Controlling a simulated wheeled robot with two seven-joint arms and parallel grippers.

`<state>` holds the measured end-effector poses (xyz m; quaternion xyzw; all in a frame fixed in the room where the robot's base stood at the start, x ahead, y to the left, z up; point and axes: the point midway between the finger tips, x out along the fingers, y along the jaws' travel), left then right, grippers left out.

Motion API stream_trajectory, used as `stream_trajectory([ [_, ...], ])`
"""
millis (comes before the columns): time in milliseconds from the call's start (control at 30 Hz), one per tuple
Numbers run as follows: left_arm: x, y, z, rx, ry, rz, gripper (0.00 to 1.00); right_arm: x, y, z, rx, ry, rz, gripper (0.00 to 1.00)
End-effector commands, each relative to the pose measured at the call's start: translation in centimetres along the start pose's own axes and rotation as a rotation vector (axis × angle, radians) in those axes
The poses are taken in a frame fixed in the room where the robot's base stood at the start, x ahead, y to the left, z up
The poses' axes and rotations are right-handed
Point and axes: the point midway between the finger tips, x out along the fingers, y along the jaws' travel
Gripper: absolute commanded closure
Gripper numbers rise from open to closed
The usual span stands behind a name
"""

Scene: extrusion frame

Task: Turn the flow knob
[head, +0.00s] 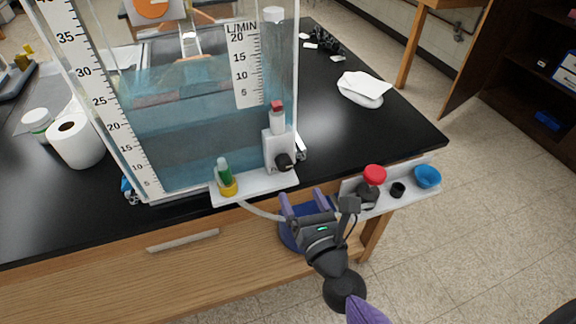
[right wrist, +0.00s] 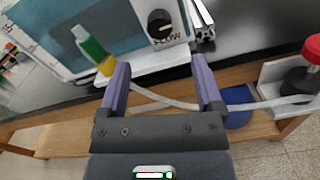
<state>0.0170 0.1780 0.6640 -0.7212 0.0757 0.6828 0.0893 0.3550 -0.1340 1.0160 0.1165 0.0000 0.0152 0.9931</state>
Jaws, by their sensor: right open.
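The black flow knob (head: 284,162) sits on the front of a small white block (head: 269,150) with a red-topped clear tube above it, beside the water tank. In the right wrist view the knob (right wrist: 159,22) has a white pointer mark and the word FLOW beneath it. My right gripper (head: 304,197) is open and empty, below and in front of the knob. In the right wrist view its two purple fingers (right wrist: 159,76) stand apart, with the knob beyond the gap between them and not touched. My left gripper is not in view.
A pale hose (right wrist: 165,100) runs behind the fingers.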

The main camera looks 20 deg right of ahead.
Motion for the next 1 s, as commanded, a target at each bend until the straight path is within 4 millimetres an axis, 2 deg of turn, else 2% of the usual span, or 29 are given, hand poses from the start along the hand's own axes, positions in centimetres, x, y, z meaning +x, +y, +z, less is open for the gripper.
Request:
stream_trajectory([
  [100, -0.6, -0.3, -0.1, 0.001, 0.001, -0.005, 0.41, 3.1, 0.1, 0.3, -0.003, -0.003, 0.002, 0.16],
  [300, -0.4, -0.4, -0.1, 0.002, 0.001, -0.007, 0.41, 7.0, 0.0, -0.1, -0.006, 0.001, 0.002, 0.16],
  [467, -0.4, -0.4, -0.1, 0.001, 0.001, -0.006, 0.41, 8.2, 0.1, -0.1, -0.008, 0.003, 0.002, 0.16],
  [700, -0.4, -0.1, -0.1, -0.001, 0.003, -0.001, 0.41, 8.3, 0.1, -0.1, -0.009, 0.003, 0.003, 0.16],
  [1000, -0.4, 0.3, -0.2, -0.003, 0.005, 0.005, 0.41, 8.2, 0.1, -0.1, -0.010, 0.004, 0.003, 0.79],
])
